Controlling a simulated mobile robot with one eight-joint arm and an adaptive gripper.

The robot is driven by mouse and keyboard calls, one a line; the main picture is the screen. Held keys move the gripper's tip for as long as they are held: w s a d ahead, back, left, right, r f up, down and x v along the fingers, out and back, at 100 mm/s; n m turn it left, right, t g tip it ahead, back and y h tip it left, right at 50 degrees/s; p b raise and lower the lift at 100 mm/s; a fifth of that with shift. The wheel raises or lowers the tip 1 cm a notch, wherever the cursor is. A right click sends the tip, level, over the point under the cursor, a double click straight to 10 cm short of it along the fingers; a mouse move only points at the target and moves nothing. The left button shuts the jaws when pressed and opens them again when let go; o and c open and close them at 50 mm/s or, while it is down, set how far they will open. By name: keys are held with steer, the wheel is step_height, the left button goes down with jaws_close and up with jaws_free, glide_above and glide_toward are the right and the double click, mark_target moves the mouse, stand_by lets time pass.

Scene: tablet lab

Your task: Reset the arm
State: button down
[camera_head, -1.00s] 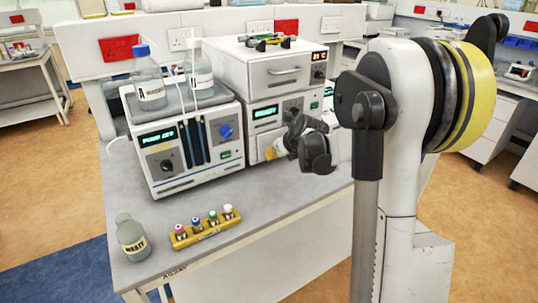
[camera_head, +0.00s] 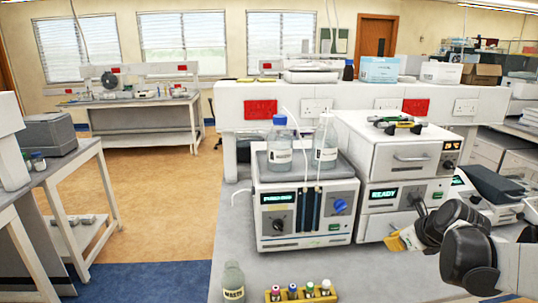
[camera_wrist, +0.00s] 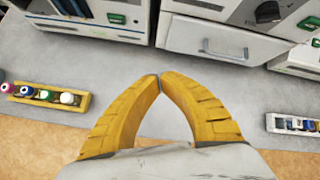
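My gripper (camera_wrist: 160,77) shows in the wrist view with its two yellow fingers angled inward and their tips meeting. It is shut with nothing visible between the fingers. It is above the grey bench top (camera_wrist: 185,68), in front of the instruments. In the head view my dark wrist and arm joints fill the lower right. A yellow part of my gripper (camera_head: 402,241) shows beside the stacked instrument with the READY display (camera_head: 398,193). The fingertips are not clear in the head view.
A yellow vial rack (camera_head: 300,296) and a WASTE bottle (camera_head: 233,282) stand at the bench's front. Two bottles, A (camera_head: 279,150) and another (camera_head: 326,145), stand on the left instrument (camera_head: 302,215). The wrist view shows a small rack (camera_wrist: 295,124) at right. Floor is open at left.

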steer(key=s+a+n, duration=0.9)
steer(key=s+n, duration=0.2)
steer(key=n, duration=0.4)
steer(key=s+a+r+n+g, duration=0.1)
steer(key=s+a+n, duration=0.8)
steer(key=n, duration=0.7)
steer(key=shift+s+a, duration=0.3)
steer(key=shift+s, duration=0.65)
steer(key=shift+r, duration=0.1)
